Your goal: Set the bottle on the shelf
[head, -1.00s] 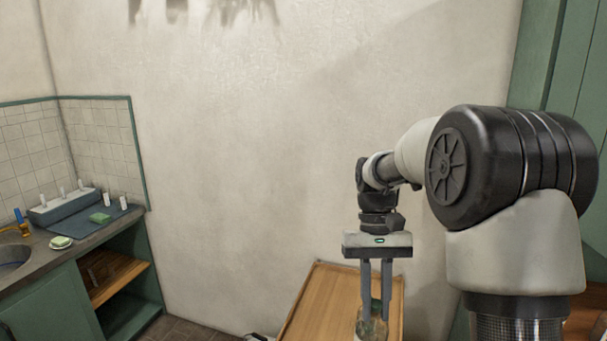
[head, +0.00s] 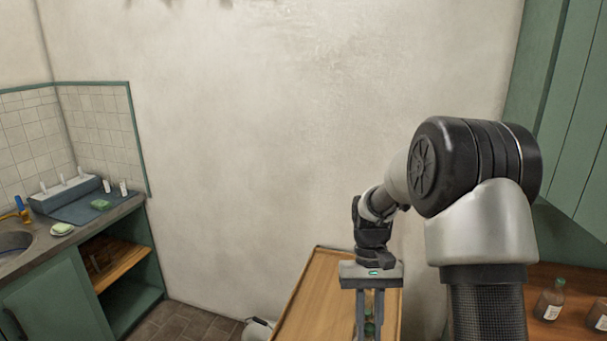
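My gripper (head: 370,330) points straight down in front of the wooden board, and its fingertips run to the bottom edge of the picture. A narrow strip of what looks like the bottle (head: 369,327), with greenish and reddish parts, shows between the two fingers. Most of it is hidden by the fingers or cut off by the frame. I cannot tell whether the fingers press on it. Open wooden shelving (head: 122,262) shows in the green cabinet under the counter at the left. Another wooden surface (head: 505,300) at the lower right bears small brown bottles (head: 549,300).
The wooden board (head: 318,290) with a raised edge lies below my gripper, its left part bare. A sink counter (head: 80,222) with a blue mat and green sponges is at the left. A white object (head: 257,329) sits low beside the board. Green panels (head: 575,110) stand at the right.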

